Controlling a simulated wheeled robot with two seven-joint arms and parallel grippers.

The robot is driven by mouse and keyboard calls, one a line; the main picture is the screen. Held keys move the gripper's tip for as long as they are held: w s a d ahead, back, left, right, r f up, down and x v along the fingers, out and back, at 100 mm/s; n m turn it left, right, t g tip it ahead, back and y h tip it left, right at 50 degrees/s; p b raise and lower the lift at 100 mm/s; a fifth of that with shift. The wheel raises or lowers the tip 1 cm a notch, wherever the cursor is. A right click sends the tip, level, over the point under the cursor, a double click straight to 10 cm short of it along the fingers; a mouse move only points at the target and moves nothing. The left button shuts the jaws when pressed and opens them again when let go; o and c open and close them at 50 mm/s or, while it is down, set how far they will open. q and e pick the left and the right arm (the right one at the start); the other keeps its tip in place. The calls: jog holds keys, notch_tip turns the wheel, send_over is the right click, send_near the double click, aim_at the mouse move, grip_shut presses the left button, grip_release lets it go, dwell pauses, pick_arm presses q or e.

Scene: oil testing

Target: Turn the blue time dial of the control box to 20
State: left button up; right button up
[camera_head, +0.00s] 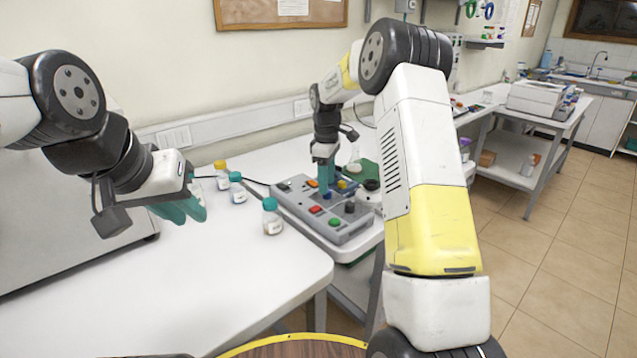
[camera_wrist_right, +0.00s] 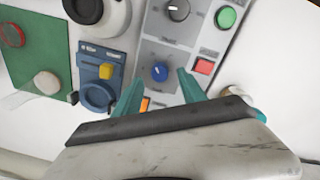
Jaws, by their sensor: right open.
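The grey control box (camera_head: 327,221) lies on the white table in the head view. Its blue time dial (camera_wrist_right: 160,72) shows in the right wrist view, between and just beyond the fingertips of my right gripper (camera_wrist_right: 160,82). The fingers are open, one on each side of the dial, and no contact is visible. The dial's numbers are too small to read. My left gripper (camera_head: 188,208) is away from the box, over the left of the table; its finger gap is not clear.
Bottles with teal caps (camera_head: 271,217) and a yellow-capped bottle (camera_head: 221,174) stand left of the box. In the right wrist view a black-grey knob (camera_wrist_right: 177,9), green button (camera_wrist_right: 226,17) and red button (camera_wrist_right: 203,66) sit near the dial. A blue device (camera_wrist_right: 100,72) lies beside it.

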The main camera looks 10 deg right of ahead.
jog(key=shift+f, duration=1.25)
grip_shut()
jog(key=shift+m, duration=0.3)
jog(key=m, duration=0.5)
jog(key=shift+w, duration=0.1)
jog(key=m, duration=0.6)
